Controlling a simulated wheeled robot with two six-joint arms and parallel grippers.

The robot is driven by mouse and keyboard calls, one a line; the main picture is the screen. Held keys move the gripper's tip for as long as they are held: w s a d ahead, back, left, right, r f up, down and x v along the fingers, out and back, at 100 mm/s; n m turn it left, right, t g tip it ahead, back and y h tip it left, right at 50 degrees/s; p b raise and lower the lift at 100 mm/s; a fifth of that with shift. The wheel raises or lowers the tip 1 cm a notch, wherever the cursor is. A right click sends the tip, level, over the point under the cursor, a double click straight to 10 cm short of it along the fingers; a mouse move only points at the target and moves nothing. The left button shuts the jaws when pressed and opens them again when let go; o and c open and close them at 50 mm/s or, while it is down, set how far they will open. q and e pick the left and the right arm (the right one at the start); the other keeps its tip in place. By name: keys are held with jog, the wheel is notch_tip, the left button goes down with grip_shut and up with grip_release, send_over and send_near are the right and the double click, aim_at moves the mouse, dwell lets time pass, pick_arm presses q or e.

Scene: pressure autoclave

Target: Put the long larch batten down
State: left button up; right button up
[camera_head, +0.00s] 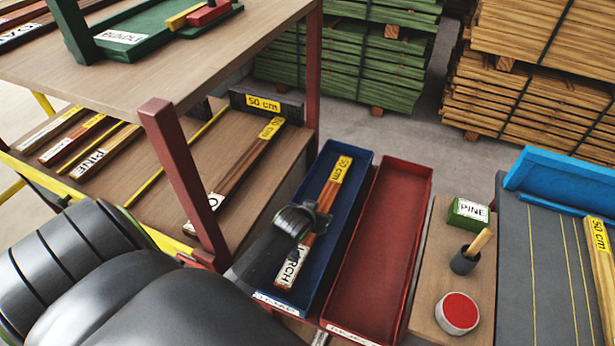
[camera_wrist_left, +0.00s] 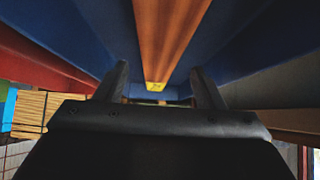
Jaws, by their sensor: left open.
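The long larch batten (camera_head: 333,188) lies lengthwise in the narrow blue tray (camera_head: 362,166). It is orange-brown, with a yellow "50 cm" far end and a white near end lettered "LARCH", partly covered by my gripper. My left gripper (camera_head: 316,222) is over the middle of the batten. In the left wrist view its two fingers (camera_wrist_left: 161,84) stand apart, with the batten (camera_wrist_left: 168,38) running between them and clear of both. The blue tray's walls (camera_wrist_left: 75,25) show on either side. My right gripper is in neither view.
An empty red tray (camera_head: 382,240) sits right of the blue one. A wooden rack with a red post (camera_head: 185,180) stands close left, holding other battens (camera_head: 245,165).

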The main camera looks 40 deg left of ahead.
pick_arm(q)
jog(key=v, duration=0.8)
jog(key=shift+s+r, duration=0.1)
jog(key=shift+r, duration=0.05)
dwell(0.4)
